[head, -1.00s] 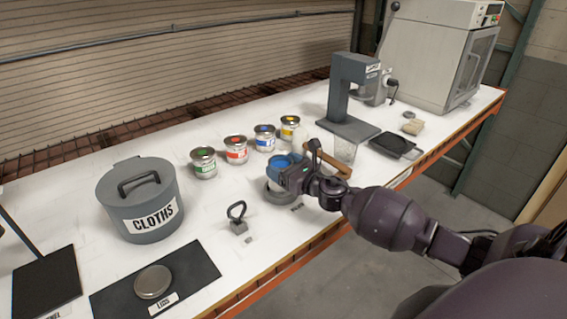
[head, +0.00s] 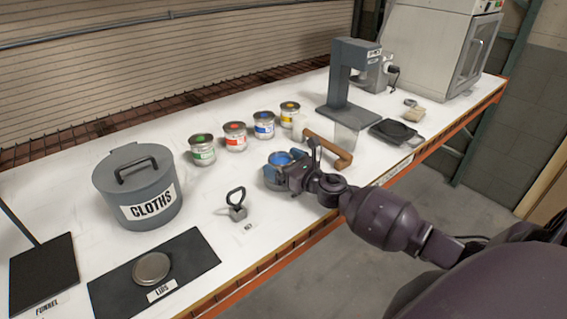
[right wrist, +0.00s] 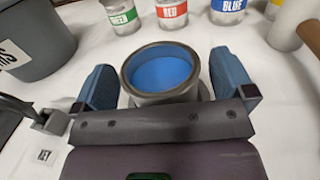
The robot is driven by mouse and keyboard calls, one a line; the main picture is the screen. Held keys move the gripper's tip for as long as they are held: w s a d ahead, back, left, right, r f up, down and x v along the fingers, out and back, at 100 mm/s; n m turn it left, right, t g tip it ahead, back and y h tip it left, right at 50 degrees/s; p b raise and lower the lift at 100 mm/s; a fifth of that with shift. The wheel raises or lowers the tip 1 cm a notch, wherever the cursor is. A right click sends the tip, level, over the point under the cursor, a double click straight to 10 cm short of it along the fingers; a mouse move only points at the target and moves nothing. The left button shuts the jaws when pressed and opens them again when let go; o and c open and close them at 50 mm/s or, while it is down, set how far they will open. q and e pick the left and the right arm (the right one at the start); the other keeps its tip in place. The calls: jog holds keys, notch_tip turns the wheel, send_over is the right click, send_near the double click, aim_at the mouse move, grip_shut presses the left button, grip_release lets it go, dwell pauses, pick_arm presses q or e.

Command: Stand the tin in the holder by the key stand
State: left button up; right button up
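The tin (right wrist: 161,72), open at the top with blue inside, stands upright between my right gripper's fingers in the right wrist view. In the head view its blue inside (head: 280,158) shows at the gripper. A grey ring-shaped holder (right wrist: 205,92) shows around the tin's lower part; how deep the tin sits is hidden. My right gripper (right wrist: 163,58) has its fingers wide apart, one on each side of the tin, with a narrow gap at the right. The key stand (head: 237,212), a small grey block with a dark loop, stands left of the tin. My left gripper is not in view.
A grey cloths bin (head: 138,190) and lids mat (head: 200,262) lie left. A brown handle (head: 330,150), a clear beaker and a grey stand (head: 347,85) are to the right.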

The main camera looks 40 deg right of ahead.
jog(key=shift+r, duration=0.15)
jog(key=shift+s+d, duration=0.1)
jog(key=shift+s, duration=0.15)
jog(key=b+v, duration=0.1)
jog(key=v, duration=0.9)
jog(key=shift+s, duration=0.4)
jog(key=shift+s+d, duration=0.15)
jog(key=shift+s, duration=0.2)
